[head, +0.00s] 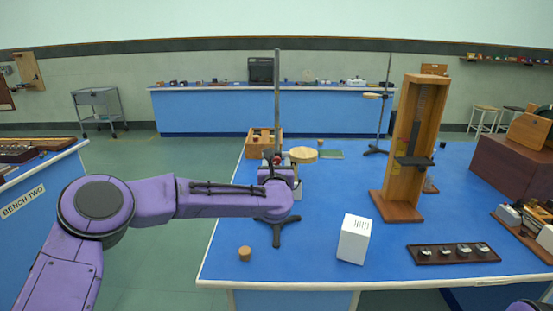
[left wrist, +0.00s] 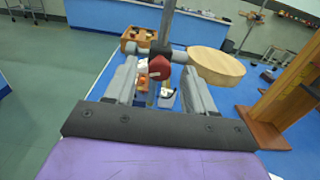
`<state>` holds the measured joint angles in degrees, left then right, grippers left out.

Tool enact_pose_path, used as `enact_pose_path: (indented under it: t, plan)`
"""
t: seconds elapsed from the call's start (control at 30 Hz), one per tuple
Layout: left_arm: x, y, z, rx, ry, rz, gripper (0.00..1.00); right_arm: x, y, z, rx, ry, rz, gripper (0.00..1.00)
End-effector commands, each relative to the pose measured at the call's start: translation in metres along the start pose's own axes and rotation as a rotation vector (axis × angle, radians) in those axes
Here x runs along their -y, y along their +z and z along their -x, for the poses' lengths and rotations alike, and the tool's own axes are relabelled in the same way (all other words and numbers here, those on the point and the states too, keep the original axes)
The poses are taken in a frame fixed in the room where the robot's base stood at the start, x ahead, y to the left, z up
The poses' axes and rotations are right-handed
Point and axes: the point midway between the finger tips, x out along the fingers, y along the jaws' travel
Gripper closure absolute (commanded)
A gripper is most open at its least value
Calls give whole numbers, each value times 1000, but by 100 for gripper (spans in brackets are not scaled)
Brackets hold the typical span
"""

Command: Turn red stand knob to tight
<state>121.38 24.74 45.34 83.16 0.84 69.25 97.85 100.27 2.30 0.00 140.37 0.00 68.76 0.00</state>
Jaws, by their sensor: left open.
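The red knob (left wrist: 159,68) is on the clamp of a stand in the left wrist view. The stand's upright grey rod (head: 277,95) rises from a dark tripod base (head: 287,234) on the blue bench. A round wooden disc (head: 303,153) is held out to the right of the rod; it also shows in the left wrist view (left wrist: 216,66). My left gripper (left wrist: 160,74) is open, with one finger on each side of the red knob. I cannot tell whether either finger touches it. In the head view my left wrist hides most of the knob and clamp. My right gripper is out of view.
A white box (head: 353,239), a small cork-like piece (head: 245,253) and a dark tray (head: 428,256) lie on the near bench. A tall wooden frame (head: 402,155) stands to the right, and a wooden box (head: 252,146) lies behind the stand. Another stand (head: 388,100) is farther back.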

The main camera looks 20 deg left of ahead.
Motion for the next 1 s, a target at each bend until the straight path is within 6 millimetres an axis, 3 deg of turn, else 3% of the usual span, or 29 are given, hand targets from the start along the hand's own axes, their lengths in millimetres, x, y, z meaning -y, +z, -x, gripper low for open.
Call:
enact_pose_path:
  t: [0.33,0.5,1.0]
  plan:
    - [0,-1,-7,0,-1,-2,49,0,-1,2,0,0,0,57]
    - [0,-1,-7,0,-1,-2,100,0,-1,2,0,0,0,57]
    - [1,-2,-6,2,-2,-118,100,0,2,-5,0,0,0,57]
